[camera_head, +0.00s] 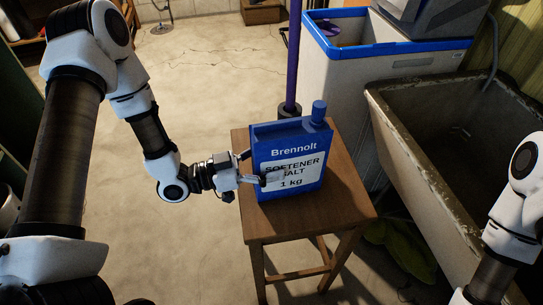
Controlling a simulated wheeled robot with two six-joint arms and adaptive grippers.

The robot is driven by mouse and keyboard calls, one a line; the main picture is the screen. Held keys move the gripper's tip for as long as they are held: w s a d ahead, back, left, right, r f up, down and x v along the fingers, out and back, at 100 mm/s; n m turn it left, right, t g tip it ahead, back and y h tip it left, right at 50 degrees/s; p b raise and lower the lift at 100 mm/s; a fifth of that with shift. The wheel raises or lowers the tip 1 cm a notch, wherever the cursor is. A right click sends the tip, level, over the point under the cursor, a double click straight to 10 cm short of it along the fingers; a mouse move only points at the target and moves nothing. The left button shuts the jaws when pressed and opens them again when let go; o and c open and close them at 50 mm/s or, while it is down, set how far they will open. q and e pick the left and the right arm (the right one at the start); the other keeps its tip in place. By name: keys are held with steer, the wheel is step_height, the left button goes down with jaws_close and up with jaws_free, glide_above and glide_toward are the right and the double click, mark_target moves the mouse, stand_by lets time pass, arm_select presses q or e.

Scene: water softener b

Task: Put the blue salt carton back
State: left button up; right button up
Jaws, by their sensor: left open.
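My left gripper (254,168) is at the carton's left side, with one finger in front of the label and the other near the carton's left edge. It is open, and I cannot tell whether it touches the carton. My right arm shows at the right edge, but its gripper is out of view.
A white water softener cabinet (345,105) with a blue rim stands open behind the stool. A worn stone sink (385,135) is at the right. A purple pole (293,60) stands behind the carton. Green cloth (405,245) lies under the sink. The floor at left is clear.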

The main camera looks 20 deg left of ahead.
arm_select(q)
steer(key=shift+o, duration=1)
steer(key=shift+s+r, duration=0.1)
steer(key=shift+s, duration=0.1)
steer(key=shift+w, duration=0.15)
steer(key=shift+s+a, duration=0.25)
steer(key=shift+a, duration=0.1)
steer(key=p+v, duration=0.3)
steer(key=v, duration=0.8)
